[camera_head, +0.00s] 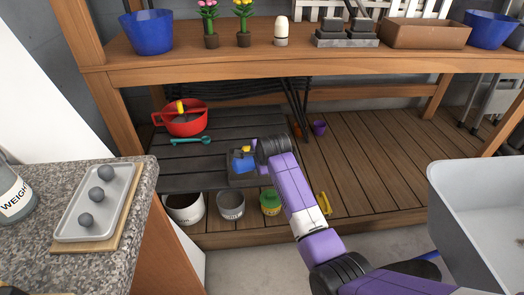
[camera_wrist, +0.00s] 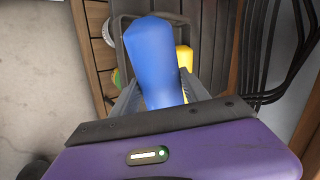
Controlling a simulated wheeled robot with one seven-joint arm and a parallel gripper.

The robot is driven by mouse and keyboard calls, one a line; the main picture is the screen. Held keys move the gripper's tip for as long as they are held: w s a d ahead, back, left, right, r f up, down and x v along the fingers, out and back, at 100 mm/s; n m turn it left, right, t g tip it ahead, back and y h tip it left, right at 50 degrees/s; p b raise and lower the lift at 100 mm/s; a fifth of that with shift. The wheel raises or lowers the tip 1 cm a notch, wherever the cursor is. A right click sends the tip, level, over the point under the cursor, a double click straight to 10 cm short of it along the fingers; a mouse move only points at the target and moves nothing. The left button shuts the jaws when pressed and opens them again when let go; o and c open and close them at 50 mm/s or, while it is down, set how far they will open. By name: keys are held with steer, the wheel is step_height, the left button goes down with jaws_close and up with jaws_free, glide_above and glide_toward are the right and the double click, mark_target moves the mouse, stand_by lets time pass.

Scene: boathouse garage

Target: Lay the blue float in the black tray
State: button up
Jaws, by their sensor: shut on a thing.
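The blue float (camera_head: 242,163) is held in my gripper (camera_head: 247,160), which is shut on it. In the wrist view the float (camera_wrist: 154,58) sticks out between the two fingers (camera_wrist: 160,98), with its rounded end away from the palm. The black tray (camera_head: 240,181) lies on the dark slatted lower shelf, and the float is over it. The tray rim (camera_wrist: 122,45) shows partly behind the float in the wrist view. I cannot tell whether the float touches the tray. A yellow thing (camera_wrist: 184,58) is beside the float, apparently in the tray.
A red bowl (camera_head: 180,120) and a teal tool (camera_head: 190,140) are left of the tray. A white pot (camera_head: 184,209), a grey pot (camera_head: 230,206) and a yellow-green pot (camera_head: 270,202) stand in front. The wooden bench top (camera_head: 270,65) overhangs behind.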

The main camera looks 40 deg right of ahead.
steer(key=d+m, duration=0.1)
steer(key=d+r+m+h, duration=0.1)
steer(key=d, duration=0.1)
steer(key=w+d+h, duration=0.1)
steer(key=shift+d+r+m, duration=0.25)
steer(key=shift+r+m, duration=0.05)
steer(key=shift+m, duration=0.1)
steer(key=shift+s, duration=0.1)
steer(key=shift+f+b, duration=2)
steer(key=shift+f, duration=1)
steer(key=o, duration=1.5)
steer(key=shift+o, duration=0.2)
steer(key=p+v, duration=0.3)
steer(key=v, duration=0.5)
steer(key=shift+f, duration=0.15)
steer(key=shift+a, duration=0.1)
